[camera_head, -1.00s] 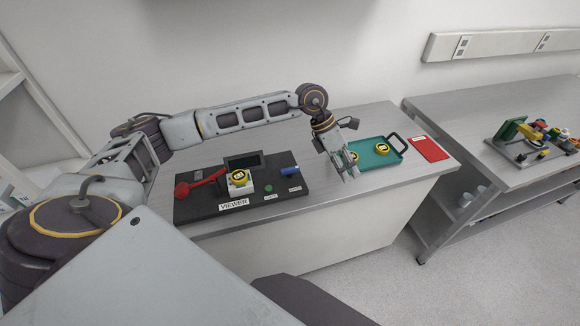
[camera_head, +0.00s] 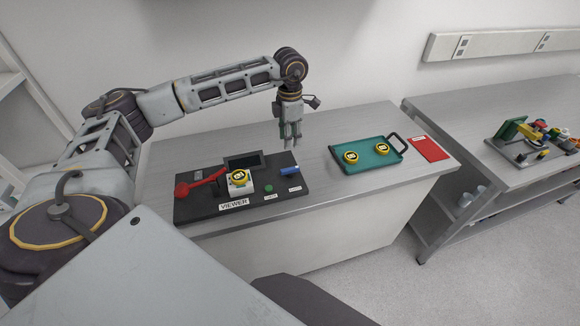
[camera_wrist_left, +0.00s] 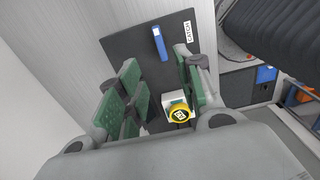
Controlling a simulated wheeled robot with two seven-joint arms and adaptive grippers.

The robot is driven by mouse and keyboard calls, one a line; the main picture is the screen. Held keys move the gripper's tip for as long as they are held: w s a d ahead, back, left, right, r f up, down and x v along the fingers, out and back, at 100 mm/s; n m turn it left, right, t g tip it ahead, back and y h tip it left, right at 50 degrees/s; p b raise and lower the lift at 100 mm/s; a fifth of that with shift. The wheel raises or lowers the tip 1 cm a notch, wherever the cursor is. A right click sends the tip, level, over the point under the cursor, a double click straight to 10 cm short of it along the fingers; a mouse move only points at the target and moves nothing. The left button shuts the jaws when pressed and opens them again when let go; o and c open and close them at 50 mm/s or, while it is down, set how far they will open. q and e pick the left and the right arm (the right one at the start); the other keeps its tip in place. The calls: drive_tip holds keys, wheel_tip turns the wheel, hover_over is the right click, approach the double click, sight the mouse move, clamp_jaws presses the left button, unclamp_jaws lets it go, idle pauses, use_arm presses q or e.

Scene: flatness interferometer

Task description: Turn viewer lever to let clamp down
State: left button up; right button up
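The viewer is a black board (camera_head: 205,211) on the near bench, labelled VIEWER. Its red lever (camera_head: 205,181) lies at the left, with a round red knob at its left end. A white block (camera_head: 239,189) holds a yellow-topped round piece (camera_head: 239,176), which also shows in the left wrist view (camera_wrist_left: 180,113). A blue handle (camera_head: 289,171) sits at the board's right side and shows in the left wrist view (camera_wrist_left: 160,43). My left gripper (camera_head: 291,145) is above the board's back right, pointing down, fingers apart and empty, touching nothing. My right gripper is out of view.
A dark upright panel (camera_head: 243,161) stands behind the white block. A green button (camera_head: 268,188) is on the board. A teal tray (camera_head: 368,164) with two yellow-topped pieces and a red card (camera_head: 429,149) lie to the right. A second bench is at the far right.

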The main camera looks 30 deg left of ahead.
sight(290, 168)
use_arm(q)
wheel_tip(290, 168, down, 13)
drive_tip(key=p, duration=0.3)
drive_tip(key=shift+f, duration=0.4)
idle(0.3)
drive_tip(key=shift+c, duration=0.3)
clamp_jaws()
